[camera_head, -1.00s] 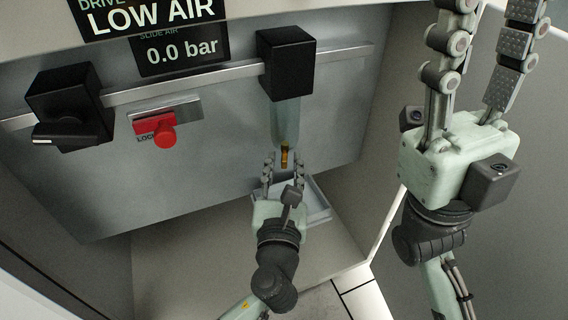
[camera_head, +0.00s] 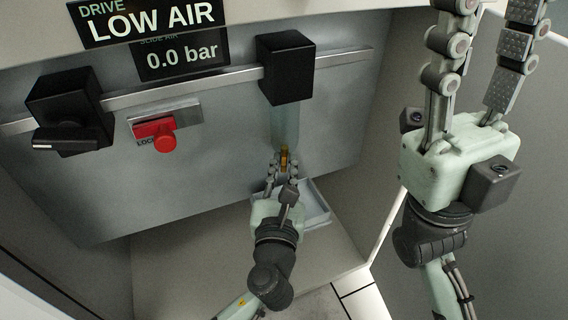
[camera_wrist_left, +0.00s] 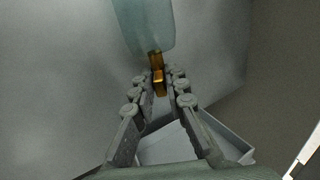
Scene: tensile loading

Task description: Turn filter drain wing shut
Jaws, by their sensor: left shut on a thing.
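The filter (camera_head: 286,121) hangs as a translucent bowl under a black block (camera_head: 286,68) on the back panel. Its brass drain wing (camera_head: 284,158) is at the bottom of the bowl. My left gripper (camera_head: 284,163) is below the bowl with its fingers on either side of the wing, shut on it. In the left wrist view the brass wing (camera_wrist_left: 158,82) sits between the fingertips (camera_wrist_left: 159,76), under the bowl (camera_wrist_left: 145,25). My right gripper (camera_head: 481,50) is raised at the right, fingers apart and empty, its tips cut off by the top edge.
A shallow grey tray (camera_head: 318,208) lies on the cabinet floor behind my left gripper. A display (camera_head: 182,54) reads 0.0 bar. The cabinet's right wall is near.

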